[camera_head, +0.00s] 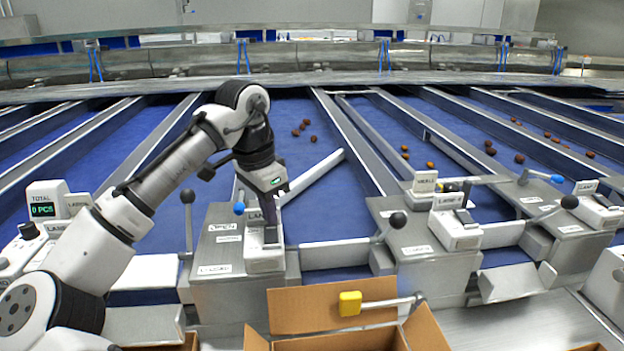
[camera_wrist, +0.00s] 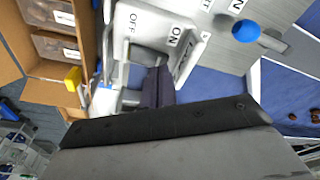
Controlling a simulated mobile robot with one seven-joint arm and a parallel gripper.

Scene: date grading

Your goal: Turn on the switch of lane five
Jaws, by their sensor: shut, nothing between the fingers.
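My gripper (camera_head: 269,232) points down at a white switch box (camera_head: 264,262) on a grey lane station in the head view. Its dark fingers (camera_wrist: 157,88) are closed together with nothing between them. The fingers are at the switch box, which also shows in the wrist view (camera_wrist: 182,48) with OFF and ON labels. The fingers hide most of the rocker, so I cannot tell its position or whether they touch it. The LANE label behind the gripper is partly hidden and its number is unreadable.
A blue-knobbed lever (camera_wrist: 246,30) stands beside the switch box. A black-knobbed lever (camera_head: 188,197) is to its left. Another switch box (camera_head: 456,236) stands to the right. An open cardboard box (camera_head: 330,310) with a yellow piece (camera_head: 350,303) is in front. Dates (camera_head: 305,124) lie on the blue lanes.

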